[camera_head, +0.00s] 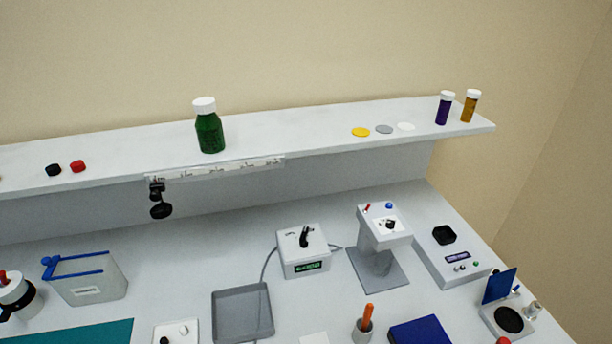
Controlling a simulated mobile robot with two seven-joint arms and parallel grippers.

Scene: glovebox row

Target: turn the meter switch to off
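The meter, as I take it, is a white box (305,262) on the bench near the middle, with a green-lit display (308,267) on its front; the reading is too small to make out. A black lever switch (305,237) stands up on its top, tilted slightly. Small markings lie beside the switch, too small to read, so I cannot tell its position by label. A grey cable (267,262) runs from the box's left side. Neither of my grippers is in view.
A grey stand device (377,247) with a black knob stands close right of the meter. A grey tray (243,313) lies in front left. A shelf (300,143) with bottles and caps overhangs behind. A black fitting (160,209) hangs below it.

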